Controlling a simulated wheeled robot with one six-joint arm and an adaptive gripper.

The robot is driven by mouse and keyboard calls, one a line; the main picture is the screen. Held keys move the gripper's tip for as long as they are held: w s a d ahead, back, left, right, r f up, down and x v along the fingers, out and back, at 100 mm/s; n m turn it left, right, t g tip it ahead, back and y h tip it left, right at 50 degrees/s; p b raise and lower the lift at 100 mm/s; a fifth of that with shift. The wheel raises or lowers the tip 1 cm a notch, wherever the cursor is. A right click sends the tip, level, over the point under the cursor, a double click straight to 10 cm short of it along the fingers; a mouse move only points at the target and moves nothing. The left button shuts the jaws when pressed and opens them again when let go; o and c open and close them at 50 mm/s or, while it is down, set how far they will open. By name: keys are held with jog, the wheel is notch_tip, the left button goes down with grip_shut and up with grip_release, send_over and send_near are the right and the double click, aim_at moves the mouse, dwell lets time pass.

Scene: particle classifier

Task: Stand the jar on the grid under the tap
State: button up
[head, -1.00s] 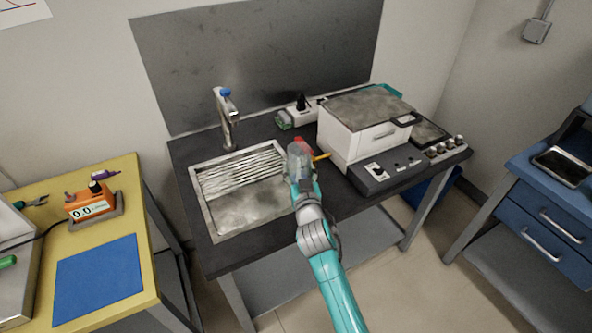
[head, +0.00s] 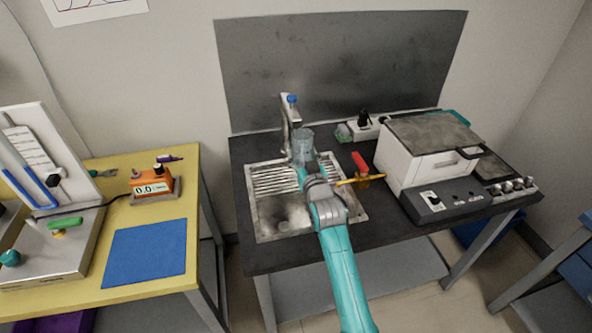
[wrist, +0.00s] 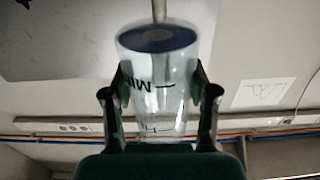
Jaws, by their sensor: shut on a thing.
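A clear jar (head: 303,146) with dark markings is held in my gripper (wrist: 160,92), and the fingers press on both its sides in the wrist view. In the head view the jar is over the back of the sink, just in front of the tap (head: 287,122). The tap has a blue knob. In the wrist view a pale spout end shows right above the jar. The ribbed grid (head: 272,180) lies in the rear part of the sink (head: 262,232). I cannot tell whether the jar touches the grid.
A white machine (head: 405,163) stands further right. On the yellow table (head: 193,222) at left are an orange meter (head: 152,188) and a blue mat (head: 146,252).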

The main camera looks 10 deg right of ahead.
jog(key=w+f, duration=0.1)
jog(key=f, duration=0.2)
jog(key=w+f, duration=0.1)
jog(key=f, duration=0.2)
jog(key=w+f, duration=0.1)
jog(key=f, duration=0.2)
jog(key=shift+w+f, duration=0.3)
jog(key=shift+f, duration=0.1)
jog(key=shift+w, duration=2)
jog(key=shift+w+f, duration=0.25)
jog(key=shift+s+f, duration=0.1)
jog(key=shift+f, duration=0.25)
jog(key=shift+f, duration=0.1)
jog(key=o, duration=1.2)
